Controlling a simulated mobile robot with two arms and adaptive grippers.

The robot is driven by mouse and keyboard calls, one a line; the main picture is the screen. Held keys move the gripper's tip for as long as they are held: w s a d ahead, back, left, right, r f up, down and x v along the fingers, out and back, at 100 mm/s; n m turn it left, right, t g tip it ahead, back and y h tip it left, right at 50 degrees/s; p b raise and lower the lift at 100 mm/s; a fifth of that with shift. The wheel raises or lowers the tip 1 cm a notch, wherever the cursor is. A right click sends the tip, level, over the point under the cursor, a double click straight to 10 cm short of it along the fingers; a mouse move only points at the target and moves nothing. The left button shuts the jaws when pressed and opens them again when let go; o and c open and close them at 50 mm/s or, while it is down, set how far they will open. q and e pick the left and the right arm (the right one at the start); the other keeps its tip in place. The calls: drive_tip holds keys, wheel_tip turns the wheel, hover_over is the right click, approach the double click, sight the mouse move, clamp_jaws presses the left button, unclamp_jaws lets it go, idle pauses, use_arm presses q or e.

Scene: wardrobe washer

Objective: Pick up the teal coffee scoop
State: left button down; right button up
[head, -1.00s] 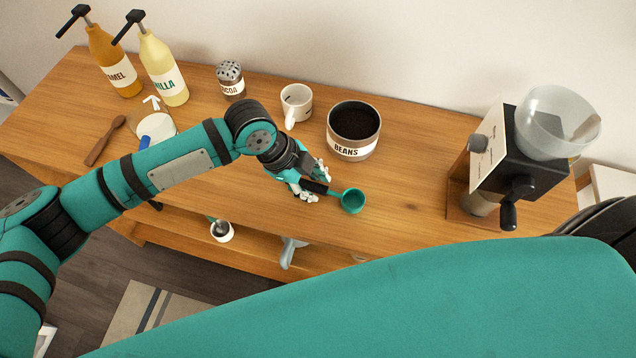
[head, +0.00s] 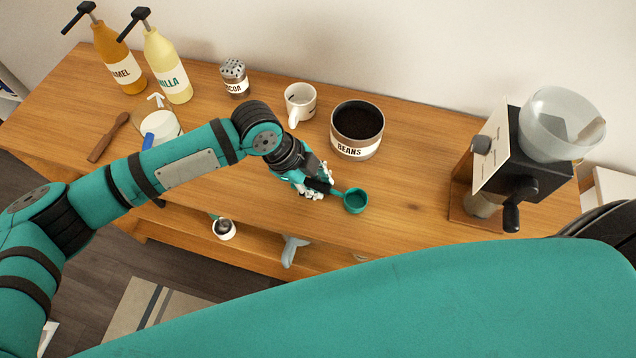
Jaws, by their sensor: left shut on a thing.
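My right gripper is not in view; a large teal part of my own body fills the lower right.
The beans canister (head: 357,130) and a white mug (head: 299,103) stand behind the scoop. A cocoa shaker (head: 235,79), syrup bottles (head: 167,67), a wooden spoon (head: 108,138) and a white-topped jar (head: 160,126) are left. A coffee grinder (head: 510,160) stands right. Counter between scoop and grinder is clear.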

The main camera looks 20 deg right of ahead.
sight(324, 187)
use_arm(q)
drive_tip(key=shift+r+b, duration=0.35)
drive_tip(key=shift+r, duration=0.3)
drive_tip(key=shift+s+r+b, duration=0.35)
drive_tip(key=shift+r+b, duration=0.1)
drive_tip(key=shift+r, duration=0.45)
drive_tip(key=s+a+r+b, duration=0.1)
drive_tip(key=s, duration=0.6)
drive_tip(key=s+a+b, duration=0.2)
drive_tip(key=s, duration=0.6)
drive_tip(key=shift+a+r, duration=0.25)
drive_tip(key=shift+r, duration=0.1)
drive_tip(key=c, duration=2)
unclamp_jaws()
clamp_jaws()
drive_tip(key=shift+r+p, duration=1.5)
